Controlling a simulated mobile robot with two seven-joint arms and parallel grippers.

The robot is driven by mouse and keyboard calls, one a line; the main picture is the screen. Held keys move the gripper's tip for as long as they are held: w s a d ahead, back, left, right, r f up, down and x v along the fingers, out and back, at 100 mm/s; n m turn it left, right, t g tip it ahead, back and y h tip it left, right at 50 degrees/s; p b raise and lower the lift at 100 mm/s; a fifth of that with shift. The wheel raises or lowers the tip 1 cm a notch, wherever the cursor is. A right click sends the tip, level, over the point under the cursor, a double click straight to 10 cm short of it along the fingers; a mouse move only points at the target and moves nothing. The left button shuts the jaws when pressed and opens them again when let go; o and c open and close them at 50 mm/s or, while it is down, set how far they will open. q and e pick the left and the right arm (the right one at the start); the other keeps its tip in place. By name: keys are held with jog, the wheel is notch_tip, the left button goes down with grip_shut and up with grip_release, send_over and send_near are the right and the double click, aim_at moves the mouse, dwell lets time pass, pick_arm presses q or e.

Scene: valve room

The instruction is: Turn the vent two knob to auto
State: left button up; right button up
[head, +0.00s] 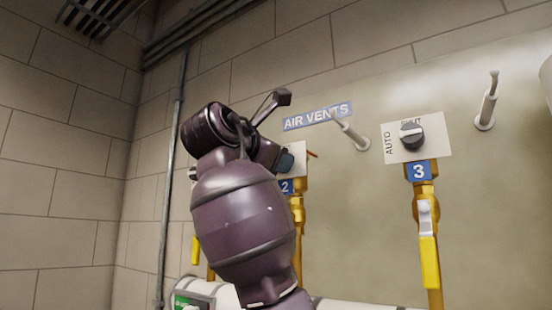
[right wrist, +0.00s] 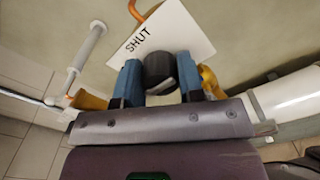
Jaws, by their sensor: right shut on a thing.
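The vent two knob (right wrist: 160,70) is dark and round. It sits between the two blue fingers of my right gripper (right wrist: 160,82), which is shut on it. Its white plate (right wrist: 180,30) reads SHUT at the upper left in the right wrist view; no AUTO mark shows there. In the head view my purple right arm hides the knob and most of the plate (head: 297,154). My right gripper (head: 286,161) shows there at the plate, above the blue number 2 label (head: 287,186). The knob's pointer direction cannot be made out. My left gripper is not in view.
The vent three knob (head: 411,136) is to the right, on a plate marked AUTO, above a yellow valve handle (head: 429,262). Grey pegs (head: 350,135) stick out of the wall beside the plates. A blue AIR VENTS sign (head: 317,117) hangs above.

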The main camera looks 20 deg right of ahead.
jog(key=o, duration=0.9)
jog(key=b+v, duration=0.2)
jog(key=v, duration=0.9)
